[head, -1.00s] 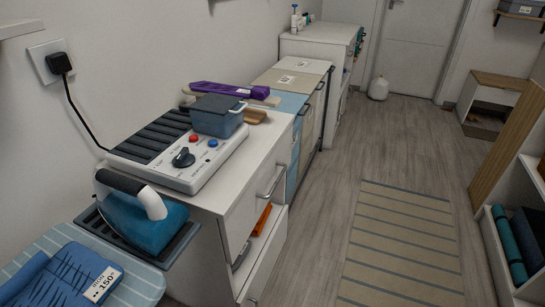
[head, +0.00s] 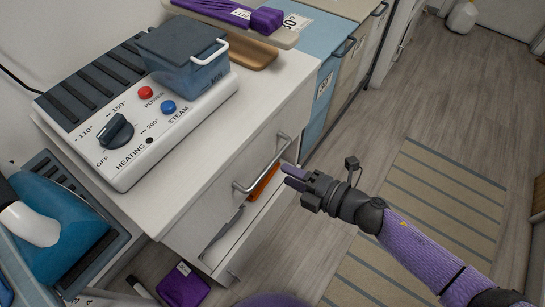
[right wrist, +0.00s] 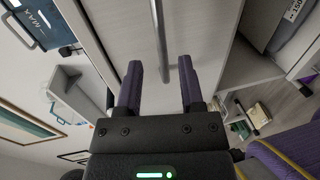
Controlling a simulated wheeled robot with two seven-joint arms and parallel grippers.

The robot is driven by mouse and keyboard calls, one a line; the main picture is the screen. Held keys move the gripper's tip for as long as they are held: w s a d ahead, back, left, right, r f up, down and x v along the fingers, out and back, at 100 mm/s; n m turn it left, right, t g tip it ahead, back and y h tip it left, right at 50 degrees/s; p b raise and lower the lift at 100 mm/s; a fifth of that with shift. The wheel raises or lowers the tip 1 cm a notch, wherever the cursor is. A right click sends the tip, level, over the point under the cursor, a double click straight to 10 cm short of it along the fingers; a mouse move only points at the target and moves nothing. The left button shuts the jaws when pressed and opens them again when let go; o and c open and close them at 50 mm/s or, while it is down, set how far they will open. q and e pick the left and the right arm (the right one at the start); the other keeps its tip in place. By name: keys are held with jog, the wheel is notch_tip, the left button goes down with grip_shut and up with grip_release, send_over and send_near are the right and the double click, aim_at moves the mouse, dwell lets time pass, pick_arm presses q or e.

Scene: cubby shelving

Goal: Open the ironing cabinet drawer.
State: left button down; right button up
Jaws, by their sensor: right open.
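The white ironing cabinet (head: 185,215) stands at the left with its upper drawer front (head: 225,195) looking shut. A metal bar handle (head: 262,168) is on that front. My right gripper (head: 291,178) is open and empty just to the right of the handle, with its fingers pointing at it. In the right wrist view the handle bar (right wrist: 159,45) lies in line with the gap between the two open fingers (right wrist: 160,85); I cannot tell whether they touch it. My left gripper is not in view.
Below the upper drawer is an open space with an orange item (head: 264,182) and a lower front (head: 245,235). A control unit (head: 135,110) and a blue container (head: 185,60) stand on top. An iron (head: 60,235) is at left.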

aim_at(270, 165)
jog(key=b+x, duration=0.1)
jog(key=x, duration=0.5)
grip_shut()
dwell(0.8)
jog(key=shift+f, duration=0.1)
dwell(0.3)
